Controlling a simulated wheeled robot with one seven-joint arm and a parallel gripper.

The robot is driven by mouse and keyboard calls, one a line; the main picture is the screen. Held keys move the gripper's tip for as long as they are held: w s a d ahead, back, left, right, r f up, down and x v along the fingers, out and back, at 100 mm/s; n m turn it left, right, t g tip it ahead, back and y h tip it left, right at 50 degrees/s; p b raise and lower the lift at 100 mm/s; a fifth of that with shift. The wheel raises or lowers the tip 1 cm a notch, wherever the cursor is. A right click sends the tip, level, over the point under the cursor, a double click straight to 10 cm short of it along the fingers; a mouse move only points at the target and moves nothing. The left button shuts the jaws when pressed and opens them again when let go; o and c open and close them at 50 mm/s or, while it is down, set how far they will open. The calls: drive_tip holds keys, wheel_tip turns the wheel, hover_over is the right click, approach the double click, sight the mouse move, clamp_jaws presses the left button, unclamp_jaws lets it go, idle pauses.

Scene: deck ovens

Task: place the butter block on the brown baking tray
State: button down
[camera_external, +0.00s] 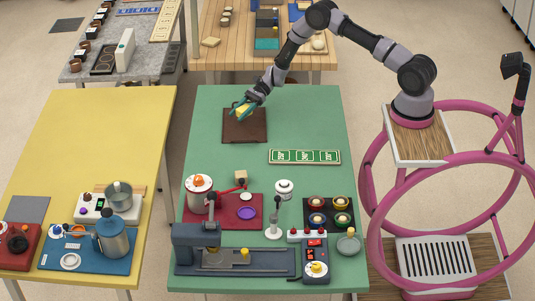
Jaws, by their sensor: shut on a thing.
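The brown baking tray (245,133) lies flat near the far left part of the green table. My gripper (241,108) is over the tray's far part, shut on a yellow butter block (243,111). The block shows between the teal fingertips, and part of it is hidden by them. From this view I cannot tell whether the block touches the tray or is held just above it.
On the green table (210,110), a green sign strip (304,157) lies right of the tray. The table around the tray is clear.

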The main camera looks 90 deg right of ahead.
sight(239, 127)
drive_tip(key=shift+f, duration=2.1)
drive_tip(key=shift+c, duration=1.4)
unclamp_jaws()
drive_tip(key=shift+f, duration=0.15)
